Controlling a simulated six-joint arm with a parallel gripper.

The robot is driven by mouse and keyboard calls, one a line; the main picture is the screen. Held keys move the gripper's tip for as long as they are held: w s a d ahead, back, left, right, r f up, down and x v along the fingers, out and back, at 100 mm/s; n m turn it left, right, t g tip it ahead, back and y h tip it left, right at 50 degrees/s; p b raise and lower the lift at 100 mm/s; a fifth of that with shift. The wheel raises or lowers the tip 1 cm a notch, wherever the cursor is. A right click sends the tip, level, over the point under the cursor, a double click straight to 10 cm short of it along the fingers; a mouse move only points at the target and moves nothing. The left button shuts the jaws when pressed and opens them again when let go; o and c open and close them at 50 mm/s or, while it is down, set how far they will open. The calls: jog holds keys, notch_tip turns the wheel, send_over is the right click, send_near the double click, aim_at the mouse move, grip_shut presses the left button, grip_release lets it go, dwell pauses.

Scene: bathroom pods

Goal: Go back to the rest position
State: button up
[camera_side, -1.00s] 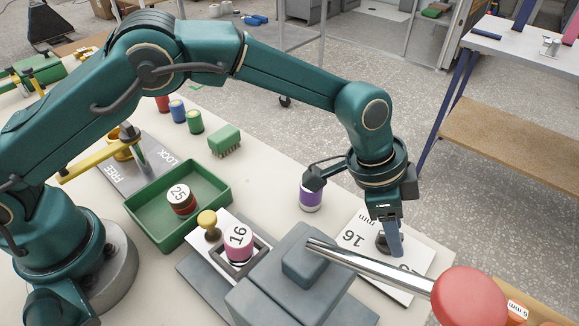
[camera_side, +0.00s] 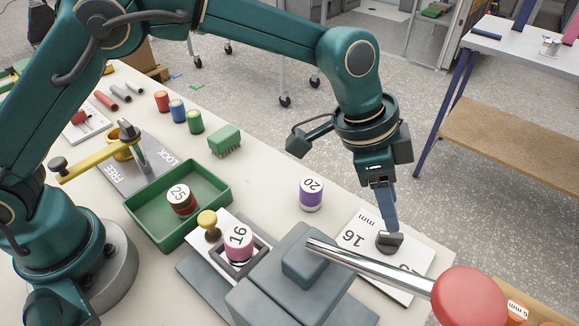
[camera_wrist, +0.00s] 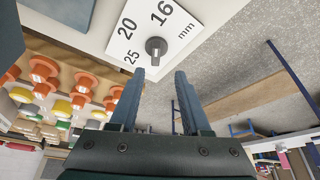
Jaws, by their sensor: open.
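My gripper (camera_side: 385,222) hangs at the right end of the bench, just above the dark knob (camera_side: 390,241) on the white dial plate (camera_side: 410,286) marked in mm. In the wrist view my gripper (camera_wrist: 158,78) has its two fingers apart with nothing between them. The knob (camera_wrist: 156,46) lies beyond the fingertips there, and the plate (camera_wrist: 180,22) shows 16, 20 and 25. Whether a finger touches the knob in the side view is unclear.
A purple cylinder marked 20 (camera_side: 311,194) stands left of my gripper. A grey press with a red-ended lever (camera_side: 470,297) stands in front. A pink cylinder marked 16 (camera_side: 238,243) sits in a holder. A green tray (camera_side: 147,217) holds a cylinder marked 25 (camera_side: 181,200).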

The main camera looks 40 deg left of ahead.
jog(key=w+a+r+n+t, duration=0.1)
jog(key=a+r+n+t, duration=0.2)
jog(key=a+r, duration=0.9)
jog(key=s+a+r+n+t+y, duration=0.2)
jog(key=s+a+r+n, duration=0.15)
jog(key=s+a, duration=0.4)
jog(key=s+a+f+n+g+y, duration=0.1)
jog(key=s+a+f+n, duration=0.4)
jog(key=s, duration=0.6)
notch_tip(320, 180, down, 2)
jog(key=shift+a+f+g+y, duration=0.25)
jog(key=shift+a+g+y, duration=0.2)
jog(key=shift+a, duration=0.25)
jog(key=shift+n, duration=0.25)
